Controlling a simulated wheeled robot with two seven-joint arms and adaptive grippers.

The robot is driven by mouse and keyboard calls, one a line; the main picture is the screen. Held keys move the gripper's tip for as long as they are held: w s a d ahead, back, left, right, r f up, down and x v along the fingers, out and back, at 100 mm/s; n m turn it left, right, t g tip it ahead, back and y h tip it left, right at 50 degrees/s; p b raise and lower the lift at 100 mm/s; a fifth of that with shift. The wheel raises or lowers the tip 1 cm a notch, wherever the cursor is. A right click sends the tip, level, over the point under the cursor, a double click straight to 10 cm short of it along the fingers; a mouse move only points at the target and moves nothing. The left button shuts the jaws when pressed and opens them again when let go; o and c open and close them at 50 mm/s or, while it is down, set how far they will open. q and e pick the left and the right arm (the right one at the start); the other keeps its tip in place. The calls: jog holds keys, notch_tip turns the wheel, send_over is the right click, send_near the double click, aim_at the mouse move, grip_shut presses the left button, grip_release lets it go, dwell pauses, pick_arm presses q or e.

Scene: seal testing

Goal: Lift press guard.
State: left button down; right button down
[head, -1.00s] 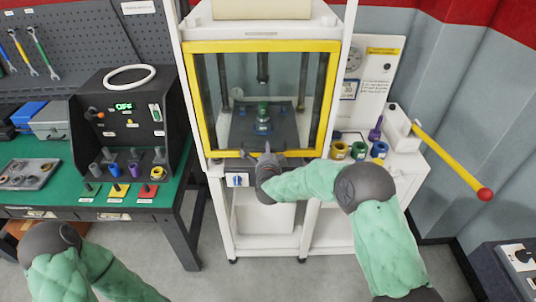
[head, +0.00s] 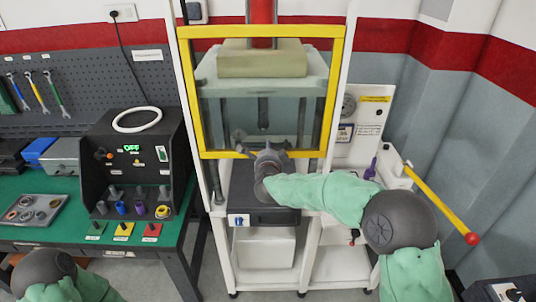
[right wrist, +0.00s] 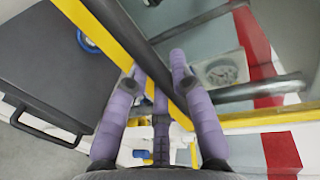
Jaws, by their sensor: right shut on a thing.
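The press guard is a clear panel in a yellow frame (head: 187,100). It stands raised across the front of the white press (head: 196,170) in the head view, with an open gap under its lower edge. My right gripper (head: 262,148) is at the middle of that lower edge, shut on the guard. In the right wrist view, its purple fingers (right wrist: 157,68) close around the guard's yellow edge (right wrist: 105,45); the exact contact is partly hidden. My left gripper is out of the picture; only part of my left arm shows at the lower left.
A dark press base (head: 262,213) lies below the guard. A yellow lever (head: 432,195) with a red ball sticks out at the right. A green-topped bench (head: 60,232) with a black control box (head: 132,160) stands at the left. Tools hang on a grey pegboard (head: 80,80).

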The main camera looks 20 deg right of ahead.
jog(key=shift+r, duration=0.1)
jog(key=c, duration=1.1)
grip_release()
jog(key=shift+o, duration=0.2)
jog(key=v, duration=1.2)
jog(key=shift+f, duration=0.2)
